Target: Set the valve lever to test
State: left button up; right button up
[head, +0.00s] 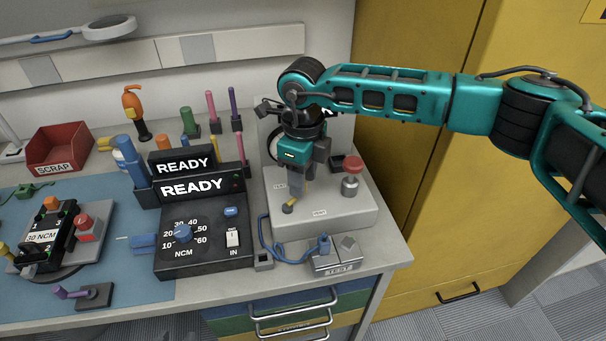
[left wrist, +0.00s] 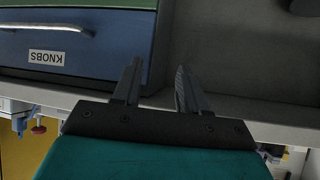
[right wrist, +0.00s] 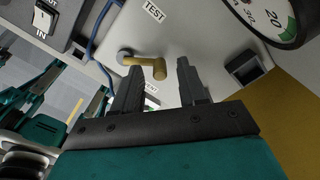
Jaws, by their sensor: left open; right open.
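In the right wrist view the lever (right wrist: 140,62) appears to point between a TEST label (right wrist: 154,11) and a second label (right wrist: 151,88), probably VENT. My right gripper (head: 297,190) points down over the lever. It is open, with the lever's end (right wrist: 160,69) between or just beyond its fingertips; I cannot tell whether they touch. My left gripper (left wrist: 155,82) is open and empty, before a drawer labelled KNOBS (left wrist: 60,55); it is outside the head view.
A red mushroom knob (head: 352,163) stands on the box to the lever's right. A round gauge (right wrist: 270,18) is close by. A black READY console (head: 205,250) is to the left, and a blue cable (head: 285,255) lies in front. A yellow cabinet (head: 400,180) borders the right.

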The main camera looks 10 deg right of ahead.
jog(key=shift+c, duration=0.2)
grip_shut()
jog(key=n+b, duration=0.2)
jog(key=b, duration=0.1)
jog(key=shift+w+a+f+n, duration=0.15)
jog(key=shift+w+a+n, duration=0.25)
jog(key=n+b, duration=0.1)
jog(key=a+n+b, duration=0.1)
jog(key=n, duration=0.1)
jog(key=shift+w, duration=0.3)
jog(key=shift+a+n, duration=0.15)
jog(key=shift+n, duration=0.15)
jog(key=shift+w+a+n+b, duration=0.1)
jog(key=shift+a+n+b, duration=0.1)
jog(key=shift+n+b, duration=0.35)
jog(key=shift+a+n, duration=0.2)
jog(key=shift+n, duration=0.35)
jog(key=shift+r, duration=0.2)
